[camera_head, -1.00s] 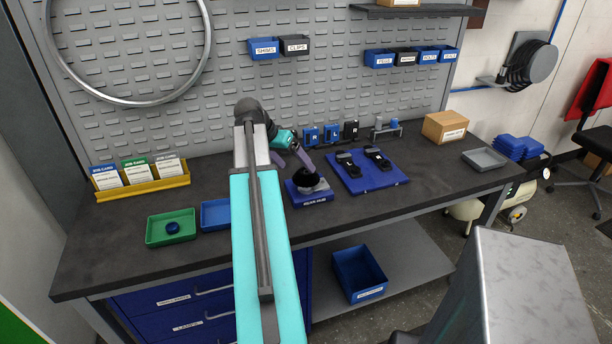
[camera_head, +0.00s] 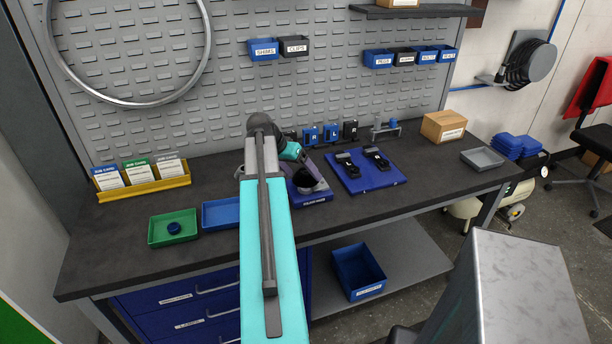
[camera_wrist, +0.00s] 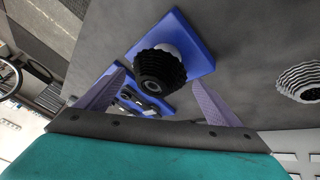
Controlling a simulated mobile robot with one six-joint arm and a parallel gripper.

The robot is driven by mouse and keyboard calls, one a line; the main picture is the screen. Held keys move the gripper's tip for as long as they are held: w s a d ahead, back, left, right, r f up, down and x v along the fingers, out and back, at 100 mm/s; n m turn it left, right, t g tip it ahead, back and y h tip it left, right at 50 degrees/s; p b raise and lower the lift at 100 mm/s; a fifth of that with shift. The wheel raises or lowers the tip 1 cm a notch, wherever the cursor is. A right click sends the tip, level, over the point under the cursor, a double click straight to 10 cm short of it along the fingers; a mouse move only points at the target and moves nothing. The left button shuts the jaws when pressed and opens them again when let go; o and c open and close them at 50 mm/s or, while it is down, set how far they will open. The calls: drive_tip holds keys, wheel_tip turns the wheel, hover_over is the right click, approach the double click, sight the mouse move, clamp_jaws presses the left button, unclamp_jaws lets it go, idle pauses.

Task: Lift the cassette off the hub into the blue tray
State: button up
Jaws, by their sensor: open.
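The black ribbed cassette (camera_head: 307,180) sits on the hub on a blue base block (camera_head: 314,197) on the bench. In the wrist view the cassette (camera_wrist: 158,70) shows near the middle, with its blue base (camera_wrist: 195,50) behind it. My gripper (camera_wrist: 157,78) is open, its two purple fingers spread to the left and right of the cassette in that view. In the head view my arm and fingers partly cover the cassette. The blue tray (camera_head: 222,201) lies left of my arm, which hides its right end; its visible floor is empty.
A green tray (camera_head: 152,239) holding a dark blue round piece stands left of the blue tray. A blue board (camera_head: 350,188) with black parts lies right of the base. A second, silver ribbed cassette (camera_wrist: 300,80) is at the wrist view's right.

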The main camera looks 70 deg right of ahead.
idle(0.3)
drive_tip(key=c, duration=1.3)
drive_tip(key=shift+c, duration=0.2)
drive_tip(key=shift+r, duration=0.25)
drive_tip(key=c, duration=0.3)
drive_tip(key=shift+r+b, duration=0.75)
drive_tip(key=shift+r, duration=0.65)
drive_tip(key=a+r+b, duration=0.1)
drive_tip(key=a+b, duration=0.2)
drive_tip(key=a, duration=1.3)
drive_tip(key=shift+w+r+b, duration=0.35)
drive_tip(key=shift+w, duration=0.05)
drive_tip(key=shift+w, duration=0.1)
